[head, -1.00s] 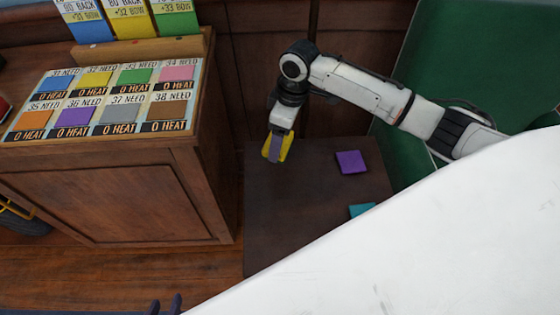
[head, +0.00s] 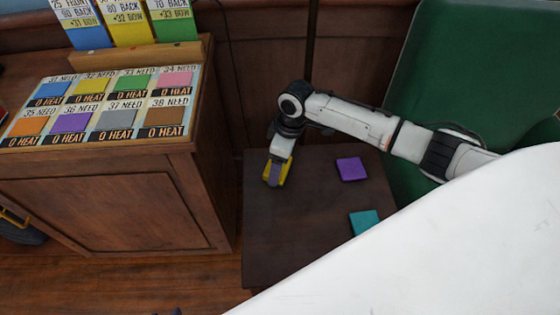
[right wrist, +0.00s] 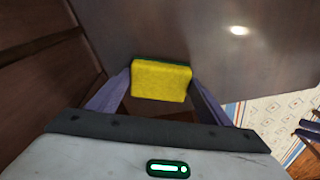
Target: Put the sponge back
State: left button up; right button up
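The yellow sponge (right wrist: 160,82), with a green edge along its far side, sits between the two fingers of my right gripper (right wrist: 160,88) in the right wrist view. Both fingers press against its sides. In the head view the right gripper (head: 276,174) and the yellow sponge (head: 286,172) are over the far left part of the dark table; I cannot tell whether the sponge touches it. My left gripper (right wrist: 306,129) shows only as two dark fingertips, apart, at the right edge of the right wrist view.
A purple square (head: 351,168) and a teal square (head: 364,221) lie on the dark table (head: 290,235). A wooden cabinet (head: 110,210) with coloured cards stands left. A green chair (head: 450,80) is at the right. The table's middle is clear.

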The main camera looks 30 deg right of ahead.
aim_at(286, 167)
jog(key=o, duration=0.4)
jog(key=shift+c, duration=0.2)
jog(key=shift+r, duration=0.15)
notch_tip(286, 167, up, 12)
jog(key=s+d+p, duration=0.1)
jog(key=p, duration=0.1)
jog(key=shift+s, duration=0.15)
jog(key=shift+d, duration=0.1)
